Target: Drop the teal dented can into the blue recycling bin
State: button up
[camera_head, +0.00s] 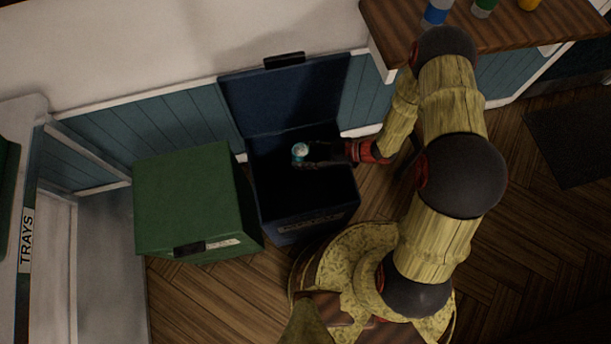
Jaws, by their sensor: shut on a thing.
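The teal can (300,154) is small, with a pale end facing up, in the head view. My gripper (308,156) is shut on it. The gripper holds the can over the open mouth of the blue recycling bin (305,224). The bin's lid (285,95) stands raised against the wall behind. The bin's inside is dark, so its contents and the can's exact height cannot be told. Any dent in the can is too small to make out.
A green bin (190,205) with its lid shut stands just left of the blue bin. A wooden counter (530,25) with several bottles is at the upper right. A stand marked TRAYS (27,240) is at the far left. A dark mat (575,135) lies on the floor at right.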

jog(key=shift+f, duration=0.5)
jog(key=shift+r, duration=0.1)
jog(key=o, duration=0.8)
jog(key=shift+o, duration=0.6)
jog(key=shift+d, duration=0.1)
jog(key=v, duration=1.1)
jog(key=shift+d, duration=0.35)
jog(key=shift+r, duration=0.15)
